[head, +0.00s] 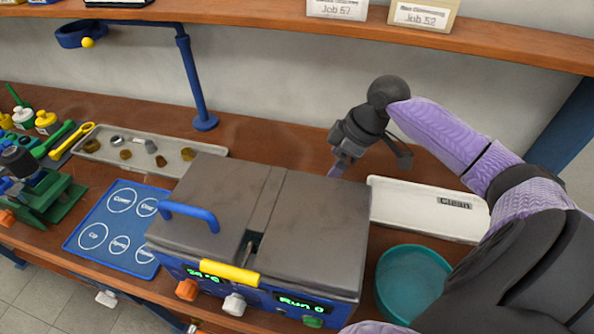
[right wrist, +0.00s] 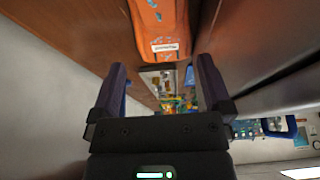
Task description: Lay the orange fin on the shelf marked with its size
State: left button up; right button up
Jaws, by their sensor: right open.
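In the right wrist view an orange piece (right wrist: 158,28), with bluish marks and a small white label, lies on the brown bench just beyond my right fingertips; it looks like the fin. The label is too small to read. My right gripper (right wrist: 160,66) is open, with nothing between its fingers. In the head view my right gripper (head: 338,170) points down behind the grey-lidded box (head: 315,225), which hides the fingertips and the fin. The upper wooden shelf (head: 250,18) carries cards reading Job 57 and Job 52; I see no size mark. My left gripper is not in view.
A white tray marked Clean (head: 410,212) and a teal bowl (head: 412,285) stand right of the box. A blue mat (head: 118,228), a tray of small parts (head: 180,165) and a blue post (head: 195,80) are to the left.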

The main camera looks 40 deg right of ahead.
jog(key=b+x, duration=0.2)
jog(key=x, duration=0.8)
jog(key=shift+s+d+f+b, duration=0.1)
jog(key=shift+s+d+b, duration=0.1)
jog(key=shift+b, duration=0.2)
grip_shut()
